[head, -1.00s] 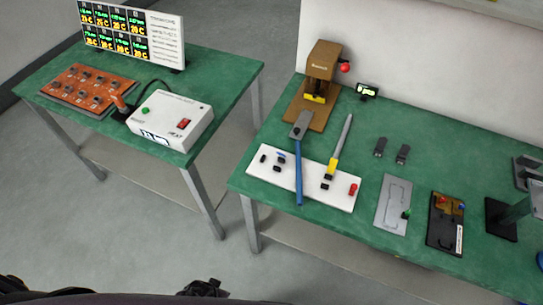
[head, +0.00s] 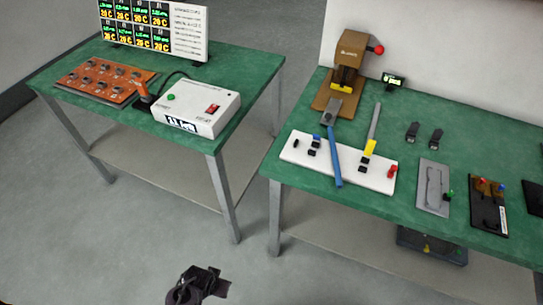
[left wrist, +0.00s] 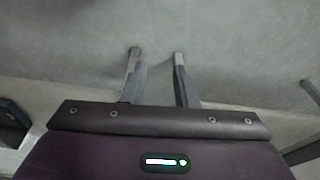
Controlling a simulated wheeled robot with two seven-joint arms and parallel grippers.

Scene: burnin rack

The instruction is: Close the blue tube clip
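A white board (head: 350,176) lies on the right-hand green bench in the head view. A small blue piece (head: 316,137) stands on its left part beside black blocks (head: 313,151). A long blue bar (head: 335,160) with a grey end crosses the board and reaches past its front edge. I cannot tell which blue part is the tube clip, or whether it is open. My left gripper (head: 200,285) is low over the floor, well away from the board. In the left wrist view its two fingers (left wrist: 157,55) are apart with nothing between them. My right gripper is not in view.
A yellow-ended grey bar (head: 370,145) and a red piece (head: 392,171) are on the board. A brown press (head: 348,75) stands behind it. Grey and black plates (head: 433,186) lie to the right. Open floor separates the two benches.

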